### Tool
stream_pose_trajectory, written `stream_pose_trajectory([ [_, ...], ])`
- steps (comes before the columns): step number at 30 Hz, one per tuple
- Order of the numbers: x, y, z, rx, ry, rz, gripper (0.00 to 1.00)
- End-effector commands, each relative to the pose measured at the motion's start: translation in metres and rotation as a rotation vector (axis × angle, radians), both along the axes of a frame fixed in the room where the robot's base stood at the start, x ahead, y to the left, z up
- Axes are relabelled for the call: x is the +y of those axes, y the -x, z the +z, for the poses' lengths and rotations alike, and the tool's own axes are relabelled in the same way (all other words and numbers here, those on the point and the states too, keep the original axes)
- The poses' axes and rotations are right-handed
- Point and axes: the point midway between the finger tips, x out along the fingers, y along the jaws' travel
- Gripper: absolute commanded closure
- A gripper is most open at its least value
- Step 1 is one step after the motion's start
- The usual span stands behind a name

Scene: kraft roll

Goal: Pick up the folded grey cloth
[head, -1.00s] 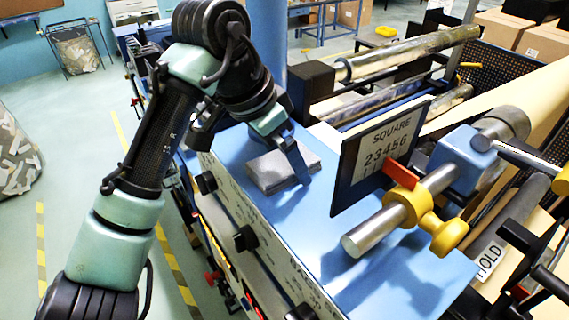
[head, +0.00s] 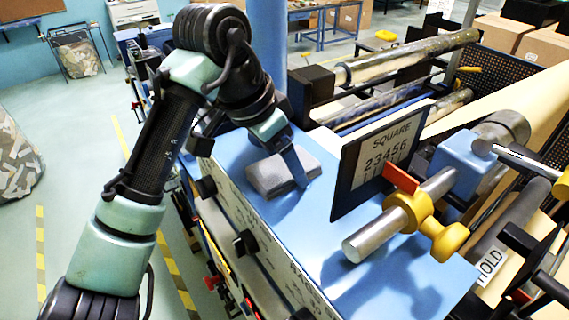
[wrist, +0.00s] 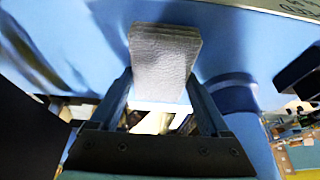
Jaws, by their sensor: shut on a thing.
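The folded grey cloth (head: 270,178) is a thick rectangular stack at the left end of the blue machine top (head: 345,285) in the head view. My gripper (head: 298,172) reaches down over it and is shut on it, with one finger showing along the cloth's right side. In the wrist view the cloth (wrist: 163,65) stands out between the two fingers of my gripper (wrist: 160,95). The cloth looks slightly tilted in the head view. Its shadow shows beside it, and I cannot tell how far it is clear of the surface.
A dark-framed sign reading "SQUARE" (head: 385,152) stands right of the cloth. Beyond it are a metal shaft with a yellow collar and knob (head: 410,208), a blue block (head: 462,158) and rollers. The front part of the blue top is clear.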

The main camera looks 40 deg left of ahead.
Motion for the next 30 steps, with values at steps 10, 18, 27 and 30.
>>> stream_pose_trajectory([
  [10,0.000,-0.001,0.030,-0.005,-0.005,-0.002,0.74],
  [18,0.001,0.000,0.078,-0.002,-0.006,0.001,0.74],
  [27,0.000,0.000,0.104,-0.002,-0.002,0.000,0.74],
  [30,0.000,0.000,0.105,-0.001,-0.001,-0.001,0.74],
])
